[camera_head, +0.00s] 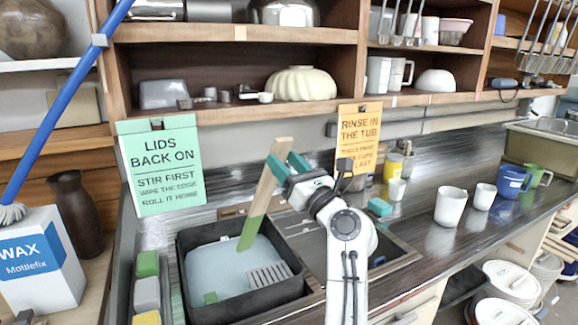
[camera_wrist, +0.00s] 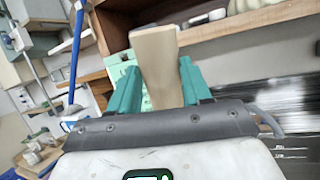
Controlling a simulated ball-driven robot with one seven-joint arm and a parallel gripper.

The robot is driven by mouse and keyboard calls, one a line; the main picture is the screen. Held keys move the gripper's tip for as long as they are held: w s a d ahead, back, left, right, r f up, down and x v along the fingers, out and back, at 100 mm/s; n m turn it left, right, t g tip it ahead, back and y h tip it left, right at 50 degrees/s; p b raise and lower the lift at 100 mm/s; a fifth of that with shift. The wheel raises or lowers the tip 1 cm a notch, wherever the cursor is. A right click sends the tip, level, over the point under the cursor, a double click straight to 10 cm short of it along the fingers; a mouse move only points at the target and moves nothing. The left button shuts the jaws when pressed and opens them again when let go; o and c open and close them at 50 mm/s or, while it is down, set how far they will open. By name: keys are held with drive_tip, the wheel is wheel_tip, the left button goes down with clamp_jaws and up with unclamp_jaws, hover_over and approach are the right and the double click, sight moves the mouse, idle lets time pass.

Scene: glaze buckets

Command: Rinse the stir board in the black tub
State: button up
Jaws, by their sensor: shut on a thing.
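The stir board (camera_head: 263,193) is a pale wooden stick with a green lower part, tilted in the head view. My gripper (camera_head: 287,166) is shut on its upper part. In the wrist view the board's pale end (camera_wrist: 155,60) stands between the teal fingers of my gripper (camera_wrist: 155,88). The black tub (camera_head: 292,292) stands on the counter and holds pale blue water (camera_head: 215,268). The green lower end of the board is over the tub and reaches down to the water at its far side. Whether the tip is under the surface is hard to tell.
A grey slotted piece (camera_head: 270,276) and a small green block (camera_head: 210,298) are in the tub. Sponge-like blocks (camera_head: 147,292) line its left side. Two signs (camera_head: 160,160) (camera_head: 359,135) stand behind. White cups (camera_head: 450,207) stand on the right counter.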

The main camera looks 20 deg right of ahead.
sight(259, 214)
drive_tip(key=shift+w+a+f+b, duration=0.6)
drive_tip(key=shift+w+f+b, duration=0.45)
drive_tip(key=shift+f+b, duration=1.5)
drive_tip(key=shift+w+a+f+b, duration=0.85)
drive_tip(key=shift+f+b, duration=0.85)
drive_tip(key=shift+f, duration=1.55)
drive_tip(key=shift+w+a+f+b, duration=0.4)
drive_tip(key=shift+w+f+b, duration=0.85)
drive_tip(key=shift+f+b, duration=1.3)
drive_tip(key=shift+f+p, duration=0.35)
drive_tip(key=shift+p, duration=0.05)
drive_tip(key=shift+d, duration=0.1)
